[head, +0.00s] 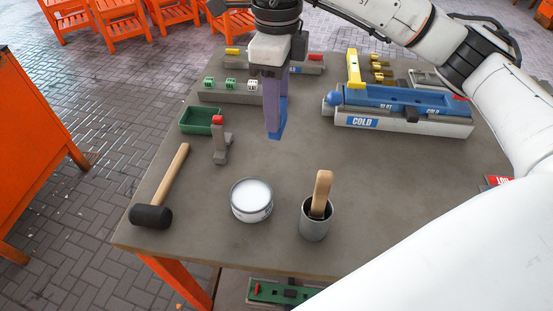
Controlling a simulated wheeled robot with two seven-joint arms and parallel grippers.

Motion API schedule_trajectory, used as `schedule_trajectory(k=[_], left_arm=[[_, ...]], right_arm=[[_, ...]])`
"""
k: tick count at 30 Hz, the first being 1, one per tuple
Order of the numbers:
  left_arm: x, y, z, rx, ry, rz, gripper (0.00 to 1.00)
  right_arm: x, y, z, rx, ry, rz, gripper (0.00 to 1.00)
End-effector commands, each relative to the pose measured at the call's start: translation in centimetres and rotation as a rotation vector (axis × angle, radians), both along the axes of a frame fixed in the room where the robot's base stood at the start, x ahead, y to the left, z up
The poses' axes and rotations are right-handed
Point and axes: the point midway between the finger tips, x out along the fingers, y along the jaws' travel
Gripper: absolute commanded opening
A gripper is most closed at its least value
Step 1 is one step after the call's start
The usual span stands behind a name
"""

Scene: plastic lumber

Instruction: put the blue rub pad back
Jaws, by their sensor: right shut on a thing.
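My right gripper (276,73) hangs above the back middle of the grey table, pointing down. It is shut on a long blue and purple piece, which looks like the blue rub pad (277,122). The pad hangs upright below the jaws, and its lower end looks bright blue. Whether its lower end touches the table I cannot tell. The fingertips are partly hidden. My left gripper is not in view.
A mallet (152,214), a white-filled tin (251,200), a cup with a wooden handle (315,218), a green tray (200,121) and a red-topped grey tool (219,140) stand around the table (200,240). A blue fixture marked COLD (400,124) is at right.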

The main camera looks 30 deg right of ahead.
Motion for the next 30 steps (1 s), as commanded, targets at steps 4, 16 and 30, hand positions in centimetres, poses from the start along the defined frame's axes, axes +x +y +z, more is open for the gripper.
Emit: schedule_trajectory(k=[4, 16, 30], left_arm=[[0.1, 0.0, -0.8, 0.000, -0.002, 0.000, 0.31], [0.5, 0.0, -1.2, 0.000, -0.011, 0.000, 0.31], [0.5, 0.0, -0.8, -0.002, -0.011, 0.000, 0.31]], right_arm=[[0.8, -0.3, 0.1, 0.002, -0.001, -0.322, 0.19], [1.4, -0.6, -1.5, -0.002, 0.005, -0.665, 0.19], [1.4, -0.7, -7.2, -0.003, 0.002, -0.664, 0.19]])
